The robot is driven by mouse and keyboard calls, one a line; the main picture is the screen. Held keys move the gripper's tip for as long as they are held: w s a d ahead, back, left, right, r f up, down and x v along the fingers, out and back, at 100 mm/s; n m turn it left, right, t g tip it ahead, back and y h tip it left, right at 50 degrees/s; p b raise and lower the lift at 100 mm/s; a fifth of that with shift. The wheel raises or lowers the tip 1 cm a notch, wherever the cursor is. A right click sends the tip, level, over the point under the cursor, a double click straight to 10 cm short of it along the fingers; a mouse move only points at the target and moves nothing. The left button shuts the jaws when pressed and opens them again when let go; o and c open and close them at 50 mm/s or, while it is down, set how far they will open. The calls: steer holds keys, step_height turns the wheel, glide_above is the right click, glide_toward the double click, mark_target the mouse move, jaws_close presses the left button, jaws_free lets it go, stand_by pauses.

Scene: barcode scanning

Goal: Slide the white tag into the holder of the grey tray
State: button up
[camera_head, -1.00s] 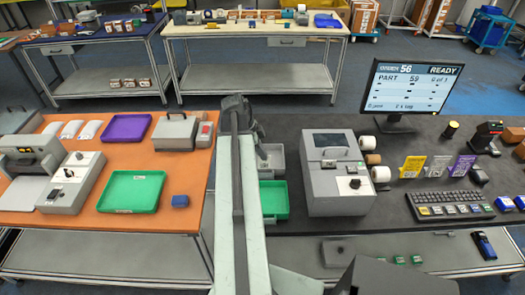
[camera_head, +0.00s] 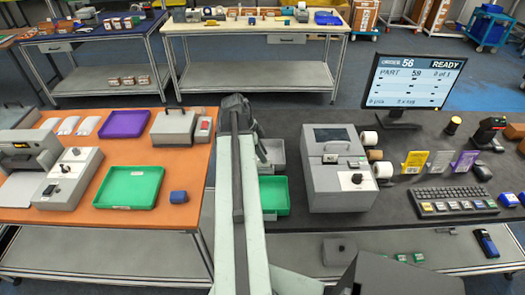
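Three small cards stand at the right of the dark bench: a yellow one (camera_head: 414,162), a pale whitish-grey one (camera_head: 440,162) and a purple one (camera_head: 465,162). The pale one looks like the white tag. A grey tray (camera_head: 278,152) lies beyond a green tray (camera_head: 275,195), both partly hidden by my arm. No tag holder can be made out on the grey tray. My arm rises through the middle of the picture. Dark parts at its far end show beside the grey tray, but the gripper's fingers cannot be made out.
A grey machine (camera_head: 336,168) stands right of the trays, with rolls beside it. A keyboard (camera_head: 452,202) and monitor (camera_head: 411,82) are further right. The orange table (camera_head: 176,158) at left holds purple and green trays and grey devices.

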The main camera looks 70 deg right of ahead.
steer(key=p+v, duration=0.7)
steer(key=shift+r, duration=0.35)
steer(key=shift+w, duration=0.15)
